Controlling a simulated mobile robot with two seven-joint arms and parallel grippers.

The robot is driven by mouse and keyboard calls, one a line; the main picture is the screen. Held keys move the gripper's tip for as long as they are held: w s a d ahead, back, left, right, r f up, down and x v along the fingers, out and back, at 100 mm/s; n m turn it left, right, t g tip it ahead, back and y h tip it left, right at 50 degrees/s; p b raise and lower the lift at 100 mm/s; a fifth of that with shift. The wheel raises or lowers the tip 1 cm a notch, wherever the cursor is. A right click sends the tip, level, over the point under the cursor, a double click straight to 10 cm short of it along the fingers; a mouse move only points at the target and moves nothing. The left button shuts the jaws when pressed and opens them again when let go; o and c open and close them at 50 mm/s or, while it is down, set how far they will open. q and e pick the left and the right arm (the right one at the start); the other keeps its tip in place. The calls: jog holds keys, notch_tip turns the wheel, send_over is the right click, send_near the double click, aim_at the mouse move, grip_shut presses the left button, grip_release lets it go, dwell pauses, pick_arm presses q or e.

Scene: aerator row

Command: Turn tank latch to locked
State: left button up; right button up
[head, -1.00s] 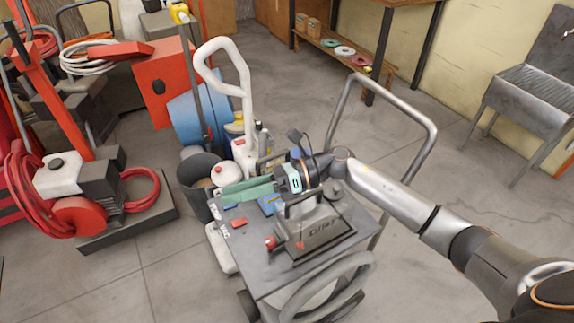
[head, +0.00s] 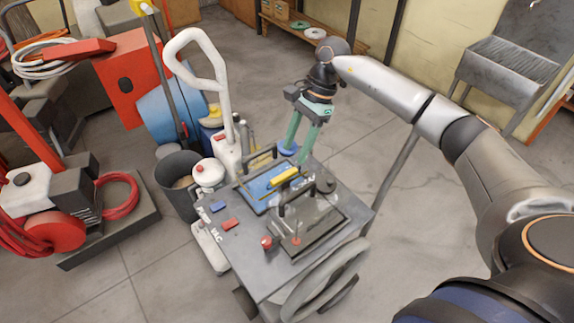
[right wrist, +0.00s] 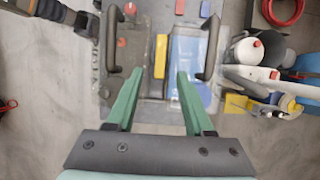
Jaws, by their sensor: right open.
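A yellow bar (head: 284,178), which looks like the tank latch, lies between the blue lid (head: 262,187) and the grey lid (head: 318,222) on the machine's top. In the right wrist view the yellow bar (right wrist: 160,56) stands lengthwise, ahead of and between my fingers. My right gripper (head: 297,154) is open and empty, with green fingers pointing down at the far side of the machine. The gripper (right wrist: 157,78) shows nothing between its fingertips, which look apart from the bar. My left gripper is not in view.
Dark handles (head: 297,194) stand up from the lids. Blue (head: 218,206) and red (head: 230,224) switches and a red knob (head: 266,242) sit near the deck's left and front edges. A white handle (head: 203,75), a bucket (head: 178,172) and a blue drum (head: 160,122) stand behind left.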

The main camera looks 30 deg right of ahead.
aim_at(285, 174)
jog(key=x, duration=0.6)
jog(key=shift+a+f+p, duration=0.2)
jog(key=shift+f+p, duration=0.1)
jog(key=shift+p, duration=0.05)
grip_shut()
